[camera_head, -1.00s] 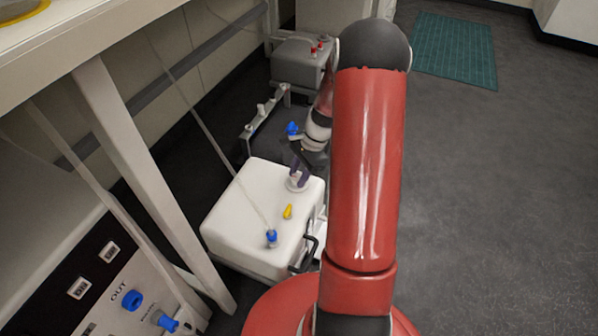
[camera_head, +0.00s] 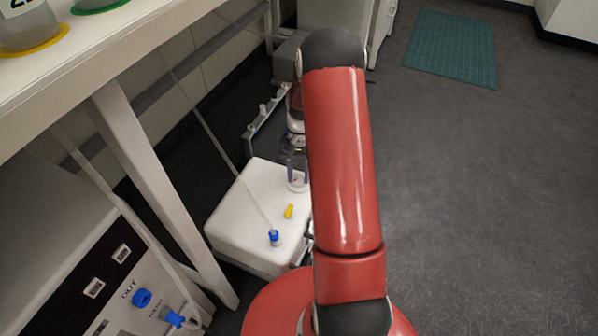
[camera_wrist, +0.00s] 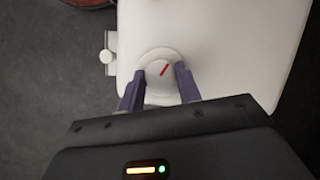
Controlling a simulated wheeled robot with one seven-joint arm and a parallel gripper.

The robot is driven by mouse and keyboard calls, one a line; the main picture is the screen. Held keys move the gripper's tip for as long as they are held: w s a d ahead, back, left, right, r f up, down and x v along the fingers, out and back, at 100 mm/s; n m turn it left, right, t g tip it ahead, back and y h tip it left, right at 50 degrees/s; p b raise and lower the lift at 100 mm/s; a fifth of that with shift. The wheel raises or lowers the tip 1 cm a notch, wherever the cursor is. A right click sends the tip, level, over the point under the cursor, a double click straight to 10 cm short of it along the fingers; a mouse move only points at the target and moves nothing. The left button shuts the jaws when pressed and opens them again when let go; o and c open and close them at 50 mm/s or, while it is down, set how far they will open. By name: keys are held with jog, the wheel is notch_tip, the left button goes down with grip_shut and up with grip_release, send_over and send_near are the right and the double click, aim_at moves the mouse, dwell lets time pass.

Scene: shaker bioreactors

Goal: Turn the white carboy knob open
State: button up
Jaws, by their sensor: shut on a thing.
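The white carboy (camera_head: 245,215) stands on the floor beside the bench. Its white round knob (camera_head: 297,184) is on top near the right edge, partly hidden by my arm in the head view. In the wrist view the knob (camera_wrist: 160,70) carries a red line slanting up to the right. My gripper (camera_wrist: 160,84) is shut on the knob, with one purple finger on each side of it. The gripper (camera_head: 297,172) also shows above the knob in the head view. The white carboy top (camera_wrist: 225,50) spreads around the knob in the wrist view.
A yellow fitting (camera_head: 289,211) and a blue fitting (camera_head: 274,237) with a thin tube sit on the carboy top. A bench leg (camera_head: 165,200) and a control box (camera_head: 130,290) stand at left. Open floor lies at right, with a green mat (camera_head: 450,48).

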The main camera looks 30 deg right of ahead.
jog(key=n+h, duration=0.1)
jog(key=n, duration=0.1)
jog(key=n+h, duration=0.1)
jog(key=n, duration=0.2)
jog(key=shift+w+a+g, duration=0.1)
jog(key=shift+g, duration=0.2)
jog(key=shift+n+p, duration=0.3)
jog(key=shift+n, duration=0.1)
jog(key=o, duration=1)
jog(key=v, duration=0.7)
jog(key=shift+r+p, duration=0.3)
jog(key=shift+r, duration=0.05)
jog(key=shift+w+a+r, duration=0.1)
jog(key=shift+w, duration=0.05)
